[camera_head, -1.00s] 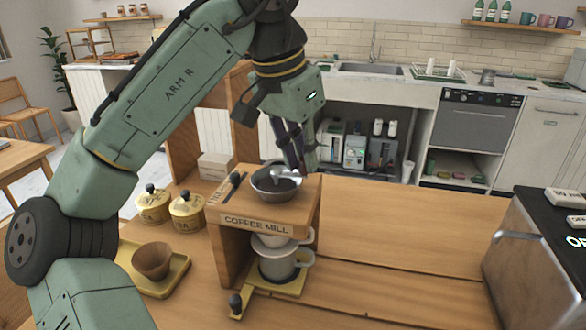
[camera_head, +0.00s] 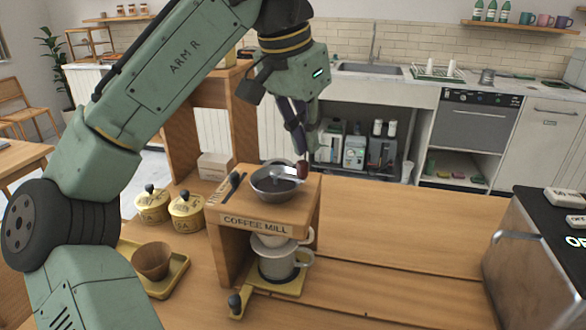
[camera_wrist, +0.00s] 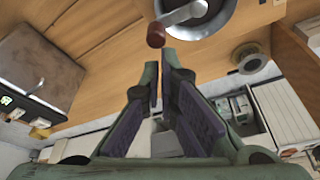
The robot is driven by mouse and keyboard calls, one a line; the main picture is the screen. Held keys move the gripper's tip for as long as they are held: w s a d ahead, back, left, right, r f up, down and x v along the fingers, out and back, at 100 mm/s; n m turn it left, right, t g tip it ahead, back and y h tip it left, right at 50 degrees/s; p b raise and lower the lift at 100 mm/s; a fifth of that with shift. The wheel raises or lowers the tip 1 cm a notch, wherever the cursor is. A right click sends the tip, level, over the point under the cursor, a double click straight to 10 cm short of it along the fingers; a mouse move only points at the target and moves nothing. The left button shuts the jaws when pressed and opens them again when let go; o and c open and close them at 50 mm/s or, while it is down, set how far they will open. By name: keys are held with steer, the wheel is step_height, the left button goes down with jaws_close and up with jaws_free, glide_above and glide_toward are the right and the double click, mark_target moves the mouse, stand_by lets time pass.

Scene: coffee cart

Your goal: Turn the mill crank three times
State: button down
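The coffee mill (camera_head: 255,224) is a wooden box with a metal bowl (camera_head: 259,190) on top. Its crank arm (camera_head: 287,176) points to the right in the head view and ends in a dark red knob (camera_head: 302,170). In the wrist view the knob (camera_wrist: 156,36) lies just beyond my fingertips, with the crank arm (camera_wrist: 182,14) running up to the bowl. My gripper (camera_head: 304,153) is above the knob and appears apart from it. In the wrist view my gripper (camera_wrist: 161,66) is slightly open, with a narrow empty gap between the fingers.
A pitcher (camera_head: 279,264) with a dripper stands under the mill. Two yellow canisters (camera_head: 186,211) and a tray (camera_head: 174,281) with a brown cup (camera_head: 152,260) are to the left. The counter (camera_head: 400,230) right of the mill is clear up to a metal machine (camera_head: 525,255).

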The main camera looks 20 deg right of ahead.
step_height(320, 180, up, 4)
steer(key=shift+a+r, duration=0.1)
steer(key=shift+r, duration=0.1)
stand_by(0.3)
steer(key=shift+s+f, duration=0.1)
stand_by(0.4)
